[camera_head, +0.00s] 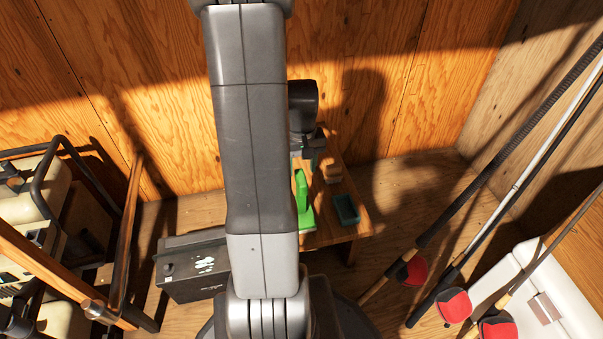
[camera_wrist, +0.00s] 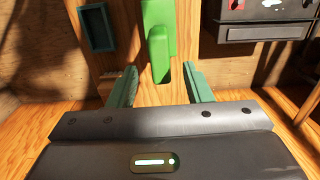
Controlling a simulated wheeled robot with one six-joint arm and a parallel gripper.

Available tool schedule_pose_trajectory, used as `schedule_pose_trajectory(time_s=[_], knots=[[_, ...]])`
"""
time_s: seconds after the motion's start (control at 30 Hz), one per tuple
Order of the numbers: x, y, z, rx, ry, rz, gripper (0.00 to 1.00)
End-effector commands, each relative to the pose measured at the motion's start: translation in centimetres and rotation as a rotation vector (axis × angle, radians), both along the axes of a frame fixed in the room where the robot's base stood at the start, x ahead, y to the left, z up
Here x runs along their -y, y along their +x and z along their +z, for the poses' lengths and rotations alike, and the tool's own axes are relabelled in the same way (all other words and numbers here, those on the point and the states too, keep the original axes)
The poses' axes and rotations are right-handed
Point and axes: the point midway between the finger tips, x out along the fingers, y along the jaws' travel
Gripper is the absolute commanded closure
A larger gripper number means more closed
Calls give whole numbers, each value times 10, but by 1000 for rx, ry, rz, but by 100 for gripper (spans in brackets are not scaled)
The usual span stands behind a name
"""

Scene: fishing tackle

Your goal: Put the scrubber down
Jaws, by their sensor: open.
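The bright green scrubber (camera_head: 304,202) rests on the small wooden table (camera_head: 335,236), partly hidden behind my arm in the head view. In the wrist view the scrubber (camera_wrist: 157,22) shows as a flat green body with a raised handle, its near end close to the gap between my fingertips. My gripper (camera_wrist: 161,82) is open, its two teal fingers spread wide with nothing held between them. I cannot tell whether a finger touches the scrubber.
A dark teal tray (camera_head: 346,209) lies on the table, right of the scrubber. A tan block (camera_head: 332,174) sits behind it. A black box (camera_head: 192,267) stands on the floor at left. Fishing rods (camera_head: 490,190) lean at right by a white cooler (camera_head: 560,300).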

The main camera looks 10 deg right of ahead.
Motion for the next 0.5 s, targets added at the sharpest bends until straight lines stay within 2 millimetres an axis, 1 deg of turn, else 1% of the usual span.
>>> schedule_pose_trajectory(time_s=[0.03,0.2,0.3,0.5], knots=[[0,0,13,3,0,0,55],[0,0,31,1,0,0,55],[0,0,34,-1,0,0,55],[0,0,34,-1,0,0,55]])
